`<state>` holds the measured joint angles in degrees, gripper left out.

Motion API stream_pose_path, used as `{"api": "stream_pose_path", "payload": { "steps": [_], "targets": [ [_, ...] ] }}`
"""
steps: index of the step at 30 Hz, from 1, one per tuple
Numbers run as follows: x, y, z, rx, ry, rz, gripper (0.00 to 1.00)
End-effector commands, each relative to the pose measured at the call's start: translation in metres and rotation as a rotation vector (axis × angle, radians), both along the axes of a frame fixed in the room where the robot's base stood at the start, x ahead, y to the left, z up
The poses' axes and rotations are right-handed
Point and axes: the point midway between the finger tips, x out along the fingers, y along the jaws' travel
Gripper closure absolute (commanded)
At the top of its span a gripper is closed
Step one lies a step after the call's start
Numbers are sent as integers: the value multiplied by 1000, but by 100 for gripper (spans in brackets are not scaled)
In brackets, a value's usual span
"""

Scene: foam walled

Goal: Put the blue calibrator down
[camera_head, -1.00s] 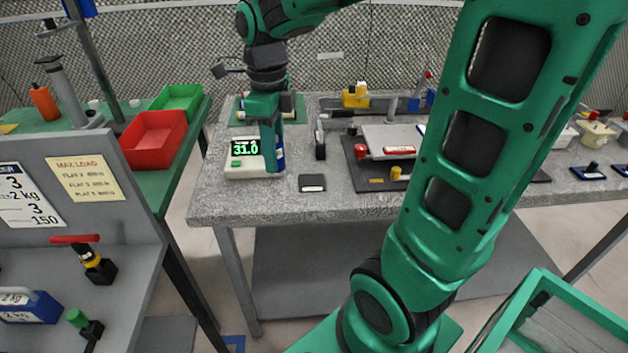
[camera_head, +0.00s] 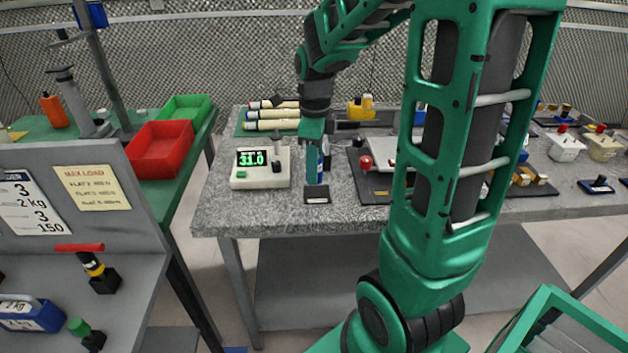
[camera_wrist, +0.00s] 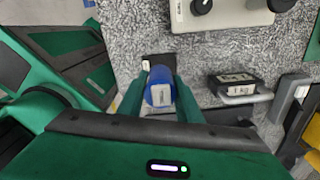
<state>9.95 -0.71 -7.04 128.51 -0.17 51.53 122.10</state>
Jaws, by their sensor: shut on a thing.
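My gripper (camera_head: 315,183) is over the grey speckled bench (camera_head: 235,211), just right of the display box. In the wrist view it is shut on the blue calibrator (camera_wrist: 160,90), a blue cylinder with a pale label, held between the green fingers. A small black block with a white label (camera_head: 317,197) is at the fingertips in the head view. It also shows behind the calibrator in the wrist view (camera_wrist: 152,61), partly hidden. I cannot tell whether the calibrator touches the block.
The white display box (camera_head: 280,181) reading 31.0 stands close left of my gripper. A dark plate (camera_head: 375,189) with a red knob is to the right. In the wrist view a black labelled block (camera_wrist: 232,79) sits on a metal bracket. The bench's front left is clear.

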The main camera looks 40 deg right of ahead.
Motion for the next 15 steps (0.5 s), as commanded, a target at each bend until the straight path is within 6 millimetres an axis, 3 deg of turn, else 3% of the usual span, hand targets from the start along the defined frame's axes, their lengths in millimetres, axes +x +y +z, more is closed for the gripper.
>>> {"api": "stream_pose_path", "payload": {
  "steps": [5,15],
  "targets": [
    [1,-8,-8,0,1,0,91],
    [1,-8,-45,-1,1,0,91]
  ]
}}
